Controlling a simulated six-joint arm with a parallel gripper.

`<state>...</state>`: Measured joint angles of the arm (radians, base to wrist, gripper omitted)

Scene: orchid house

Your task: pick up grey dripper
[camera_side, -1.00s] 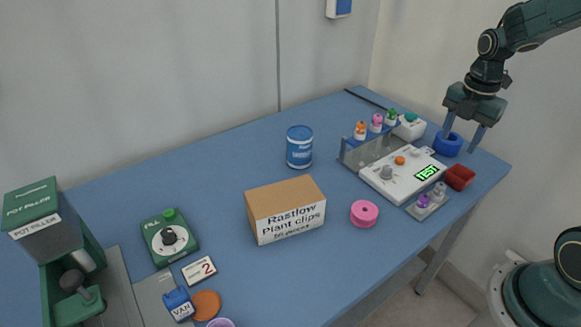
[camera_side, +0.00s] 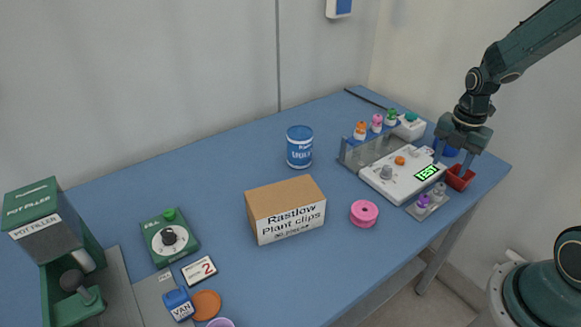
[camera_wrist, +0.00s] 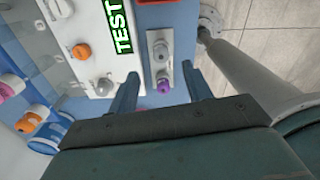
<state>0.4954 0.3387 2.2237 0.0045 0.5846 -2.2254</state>
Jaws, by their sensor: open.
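The grey dripper (camera_side: 438,188) stands in a small grey tray (camera_side: 418,211) at the right front of the bench, beside a purple dripper (camera_side: 423,201). In the wrist view the grey dripper (camera_wrist: 160,49) lies beyond the purple one (camera_wrist: 163,86) in the same tray (camera_wrist: 151,68). My gripper (camera_side: 453,163) is open and empty, above the bench near the red box, behind and right of the grey dripper. In the wrist view its fingers (camera_wrist: 160,72) are on either side of the tray, apart from the dripper.
A white tester (camera_side: 385,190) with a green TEST screen is left of the tray. A red box (camera_side: 462,181) is close on its right. A rack (camera_side: 352,160) with coloured drippers stands behind the tester. A pink ring (camera_side: 364,213) lies left; the bench's front edge is close.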

